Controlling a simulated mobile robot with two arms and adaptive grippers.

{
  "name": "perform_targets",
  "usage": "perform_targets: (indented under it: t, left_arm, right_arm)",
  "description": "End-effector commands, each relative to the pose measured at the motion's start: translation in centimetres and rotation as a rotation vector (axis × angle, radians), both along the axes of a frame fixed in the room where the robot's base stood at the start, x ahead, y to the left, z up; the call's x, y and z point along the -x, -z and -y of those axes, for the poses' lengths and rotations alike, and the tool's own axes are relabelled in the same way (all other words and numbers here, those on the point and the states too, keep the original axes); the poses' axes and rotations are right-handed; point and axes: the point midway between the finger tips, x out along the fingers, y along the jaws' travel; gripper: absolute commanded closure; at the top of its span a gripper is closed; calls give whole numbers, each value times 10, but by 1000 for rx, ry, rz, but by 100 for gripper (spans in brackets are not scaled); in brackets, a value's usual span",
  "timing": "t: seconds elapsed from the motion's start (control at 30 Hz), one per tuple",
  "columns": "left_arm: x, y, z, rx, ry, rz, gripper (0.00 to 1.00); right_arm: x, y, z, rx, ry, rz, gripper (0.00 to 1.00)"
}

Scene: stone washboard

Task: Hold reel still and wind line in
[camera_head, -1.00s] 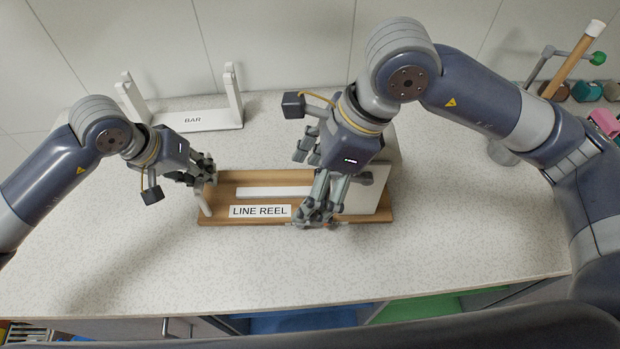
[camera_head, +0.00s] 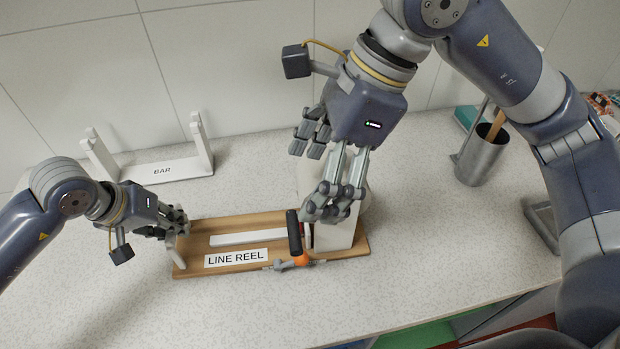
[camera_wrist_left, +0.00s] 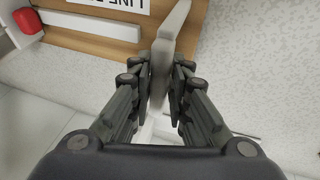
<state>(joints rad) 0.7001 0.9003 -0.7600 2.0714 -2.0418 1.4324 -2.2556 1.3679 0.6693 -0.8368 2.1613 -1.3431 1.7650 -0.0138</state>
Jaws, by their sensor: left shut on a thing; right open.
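The line reel's wooden base (camera_head: 190,233), labelled LINE REEL, lies on the counter. My left gripper (camera_head: 178,222) is at its left end, shut on a pale upright post; the wrist view shows this post (camera_wrist_left: 166,60) between the fingers. At the right end stands a white housing (camera_head: 340,236), partly hidden by my right gripper. Line is not distinguishable.
A white stand (camera_head: 170,170) labelled BAR is behind the reel at left. A grey metal cup (camera_head: 482,160) with sticks stands at the back right. The counter in front of the reel is clear up to its front edge.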

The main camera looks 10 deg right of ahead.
Motion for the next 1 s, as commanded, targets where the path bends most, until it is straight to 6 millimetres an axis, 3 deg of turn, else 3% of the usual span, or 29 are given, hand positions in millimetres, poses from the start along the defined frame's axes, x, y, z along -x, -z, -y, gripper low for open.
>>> perform_targets:
  t: [0.33, 0.37, 0.43, 0.8, 1.0]
  left_arm:
    - [-1, -1, -1, 0, -5, 1, 100]
    - [-1, -1, -1, 0, -5, 1, 77]
    - [-1, -1, -1, 0, -4, 1, 61]
    - [0, -2, -1, -1, -2, 2, 60]
    - [7, -26, -9, -2, -1, 5, 60]
  right_arm:
    - [0, 0, 0, 0, 1, 1, 18]
    - [0, 0, 0, 0, 1, 1, 18]
    - [0, 0, 0, 0, 1, 1, 18]
    - [0, 0, 0, -1, 1, 1, 18]
    - [0, 0, 0, 0, 1, 1, 18]
